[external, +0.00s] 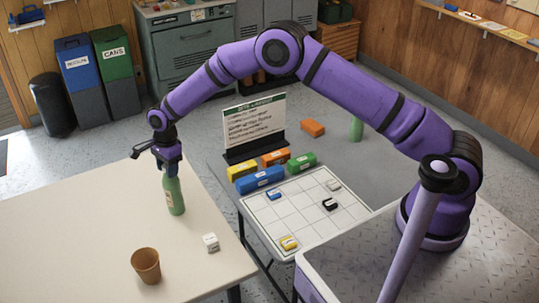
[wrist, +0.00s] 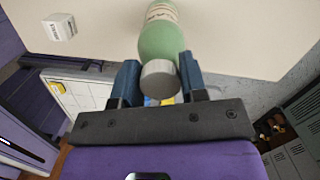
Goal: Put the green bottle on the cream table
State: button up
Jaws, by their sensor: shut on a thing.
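The green bottle (external: 175,196) is upright over the cream table (external: 75,235), near its right edge. Its base looks at or very close to the tabletop; I cannot tell whether it touches. My gripper (external: 168,163) is shut on the bottle's neck from above. In the wrist view the bottle (wrist: 160,42) and its grey cap show between the two fingers of my gripper (wrist: 158,85).
A brown cup (external: 146,266) and a small white block (external: 211,243) stand on the cream table. To the right is a white grid board (external: 300,215) with small pieces, coloured blocks behind it, and a sign (external: 254,122). The cream table's left part is clear.

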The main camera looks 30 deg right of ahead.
jog(key=o, duration=1.1)
jog(key=r, duration=0.4)
jog(key=d+r, duration=0.1)
jog(key=r, duration=0.7)
jog(key=shift+w+d, duration=0.2)
